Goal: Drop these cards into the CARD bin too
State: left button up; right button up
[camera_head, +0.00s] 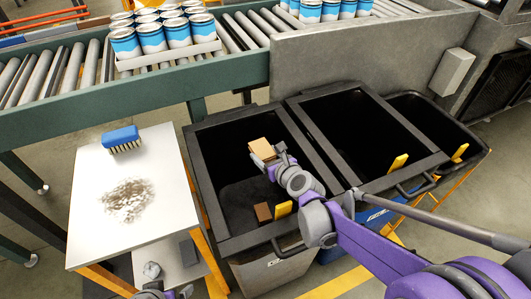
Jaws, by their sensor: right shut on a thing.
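My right gripper (276,162) is shut on a tan cardboard card (262,149), held over the opening of the left black bin (223,243). A brown card (263,211) shows lower inside that bin, near its front. The label on the bin's front is too small to read. My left gripper (153,276) shows only partly at the bottom edge, in front of the white table; its jaws are unclear.
A white table (90,220) with a blue brush (122,138) and a patch of brown dirt stands left of the bins. Two more dark bins (365,182) stand to the right. Behind runs a roller conveyor (200,90) with trays of blue-and-white cans (152,38).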

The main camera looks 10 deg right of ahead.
jog(key=o, duration=1.3)
jog(key=p+v, duration=0.2)
jog(key=v, duration=0.9)
